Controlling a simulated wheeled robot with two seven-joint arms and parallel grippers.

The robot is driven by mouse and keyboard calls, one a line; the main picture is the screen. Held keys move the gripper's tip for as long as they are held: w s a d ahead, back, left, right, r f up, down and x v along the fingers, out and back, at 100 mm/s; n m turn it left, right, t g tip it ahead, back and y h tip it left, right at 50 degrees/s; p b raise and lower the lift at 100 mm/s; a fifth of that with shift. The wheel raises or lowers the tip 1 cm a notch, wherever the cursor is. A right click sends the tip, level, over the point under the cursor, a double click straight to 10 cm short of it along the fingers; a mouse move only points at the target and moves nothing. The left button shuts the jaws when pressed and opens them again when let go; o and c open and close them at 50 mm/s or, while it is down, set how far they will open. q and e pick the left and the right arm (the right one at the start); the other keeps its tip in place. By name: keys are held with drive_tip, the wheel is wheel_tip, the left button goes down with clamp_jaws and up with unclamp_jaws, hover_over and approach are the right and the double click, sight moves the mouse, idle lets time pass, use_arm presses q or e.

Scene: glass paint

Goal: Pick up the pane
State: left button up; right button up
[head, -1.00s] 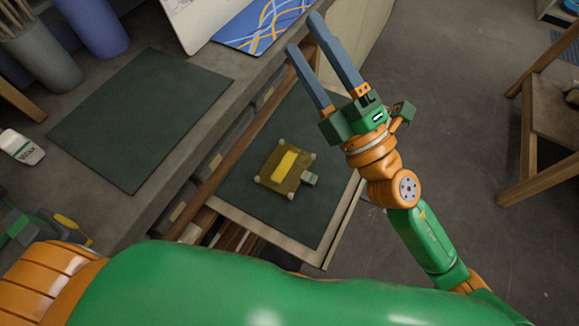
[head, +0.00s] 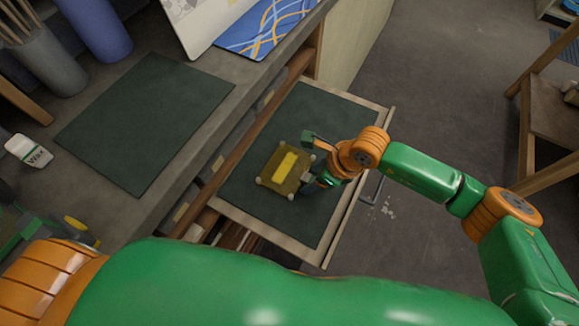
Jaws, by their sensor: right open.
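The pane (head: 270,179) is a small amber, see-through plate with a bright yellow patch and pale corner pieces. It lies flat on a dark mat in an open drawer. My right gripper (head: 305,162) is open and points down at the pane's right edge. My arm and the gripper's body hide part of that edge, so I cannot tell whether the fingers touch it.
The drawer (head: 350,112) has a pale wooden rim and a handle at right. A wooden stool (head: 548,130) stands on the floor at right.

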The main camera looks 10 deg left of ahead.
clamp_jaws()
